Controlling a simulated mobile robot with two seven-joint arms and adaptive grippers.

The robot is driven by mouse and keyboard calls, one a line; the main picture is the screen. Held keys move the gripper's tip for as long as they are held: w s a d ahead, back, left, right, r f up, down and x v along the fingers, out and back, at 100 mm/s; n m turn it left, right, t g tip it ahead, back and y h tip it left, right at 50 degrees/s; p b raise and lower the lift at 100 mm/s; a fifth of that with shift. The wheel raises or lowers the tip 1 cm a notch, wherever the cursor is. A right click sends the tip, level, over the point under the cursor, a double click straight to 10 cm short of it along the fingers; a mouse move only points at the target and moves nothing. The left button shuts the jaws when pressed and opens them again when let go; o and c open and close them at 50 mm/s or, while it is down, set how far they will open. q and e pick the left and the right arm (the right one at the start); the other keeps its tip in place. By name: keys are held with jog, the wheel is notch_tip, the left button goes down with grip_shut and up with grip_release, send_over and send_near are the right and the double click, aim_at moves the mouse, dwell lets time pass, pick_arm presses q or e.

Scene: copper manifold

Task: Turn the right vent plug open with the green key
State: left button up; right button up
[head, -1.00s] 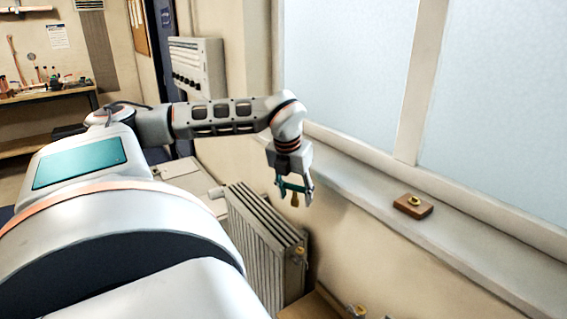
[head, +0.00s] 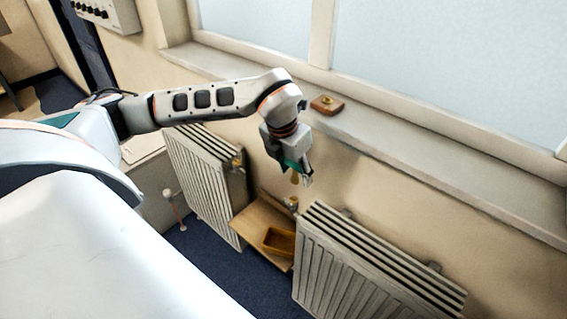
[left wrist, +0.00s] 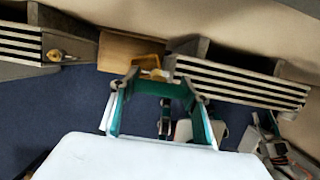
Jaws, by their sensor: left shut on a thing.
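My left gripper (head: 301,173) is shut on the green key (left wrist: 160,88), whose teal crossbar lies between the fingers in the left wrist view. The right radiator (head: 370,265) stands below and to the right of the gripper. A small brass fitting, apparently the right vent plug (head: 292,203), shows at its near-left top end, just below the key and apart from it. Its exact shape is too small to tell.
The left radiator (head: 205,180) has a brass fitting (head: 238,162) at its right end. A wooden shelf (head: 258,222) with a small open box (head: 279,241) lies between the radiators. A wooden block (head: 327,105) with a brass piece sits on the window sill (head: 400,145).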

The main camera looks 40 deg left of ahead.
aim_at(292, 182)
pick_arm(q)
jog(key=shift+f+b, duration=0.7)
jog(key=shift+f, duration=0.35)
jog(key=shift+a+f+b, duration=0.1)
jog(key=shift+f+b, duration=0.35)
jog(key=shift+f, duration=0.25)
jog(key=shift+f+b, duration=0.4)
jog(key=shift+f, duration=0.35)
pick_arm(e)
jog(key=shift+w+a+f+y, duration=0.15)
jog(key=shift+w+a+f, duration=0.15)
jog(key=shift+a, duration=0.15)
jog(key=shift+w+a+f+y, duration=0.15)
jog(key=shift+a+f, duration=0.1)
jog(key=shift+a, duration=0.15)
pick_arm(q)
jog(key=shift+f, duration=0.1)
pick_arm(e)
jog(key=shift+f, duration=0.15)
pick_arm(q)
jog(key=shift+f, duration=0.1)
jog(key=shift+f+b, duration=0.3)
jog(key=shift+b, duration=0.2)
pick_arm(e)
jog(key=shift+f, duration=0.3)
pick_arm(q)
jog(key=shift+f+b, duration=0.45)
jog(key=shift+f, duration=0.15)
pick_arm(e)
jog(key=shift+f, duration=0.4)
